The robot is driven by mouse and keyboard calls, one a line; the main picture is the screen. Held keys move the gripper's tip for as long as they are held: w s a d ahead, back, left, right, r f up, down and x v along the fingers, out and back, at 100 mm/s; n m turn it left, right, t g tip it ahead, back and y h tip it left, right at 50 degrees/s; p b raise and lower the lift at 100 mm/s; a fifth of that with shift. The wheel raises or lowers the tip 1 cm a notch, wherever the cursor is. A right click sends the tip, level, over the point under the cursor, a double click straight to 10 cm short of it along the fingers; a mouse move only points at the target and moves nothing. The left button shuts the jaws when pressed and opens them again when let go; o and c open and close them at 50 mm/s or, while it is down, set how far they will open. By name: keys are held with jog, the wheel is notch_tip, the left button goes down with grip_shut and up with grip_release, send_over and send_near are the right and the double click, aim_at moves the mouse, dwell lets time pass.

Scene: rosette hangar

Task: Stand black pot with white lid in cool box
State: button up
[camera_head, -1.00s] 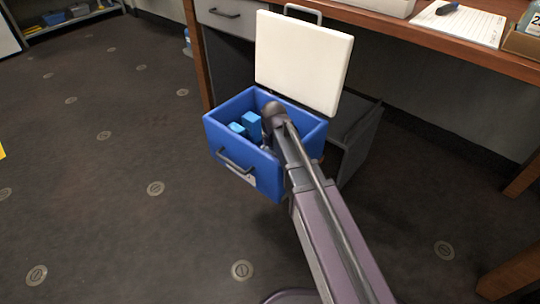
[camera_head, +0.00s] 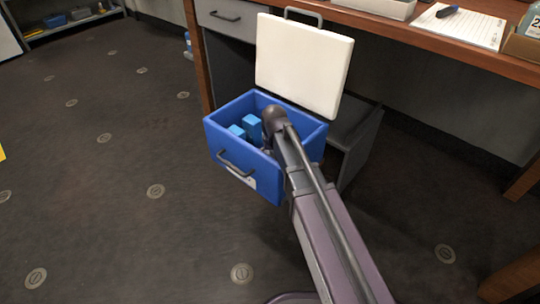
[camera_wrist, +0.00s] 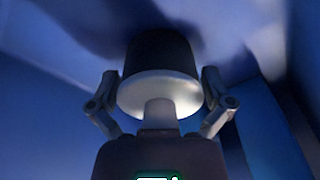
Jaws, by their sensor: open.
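The cool box (camera_head: 228,166) is blue, with its white lid (camera_head: 303,62) raised at the back. My arm reaches down into it, and my gripper is hidden in the head view. In the wrist view my gripper (camera_wrist: 159,78) is open, with one finger on each side of the black pot with white lid (camera_wrist: 160,55). The pot's white lid and knob face the camera, and its dark body points away. Blue box surfaces surround it. I cannot tell whether the fingers touch it, or clearly see its base on the box floor.
Light blue blocks (camera_head: 252,129) are inside the box, left of my arm. A wooden desk (camera_head: 470,48) stands behind, with a drawer (camera_head: 226,18) at left and a grey shelf unit (camera_head: 358,145) beneath.

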aim_at(273, 153)
jog(key=shift+r, duration=0.1)
jog(key=r+p, duration=0.4)
jog(key=s+r+p, duration=0.1)
jog(key=r+p, duration=0.7)
jog(key=shift+s+d, duration=0.2)
dwell(0.4)
dwell(1.5)
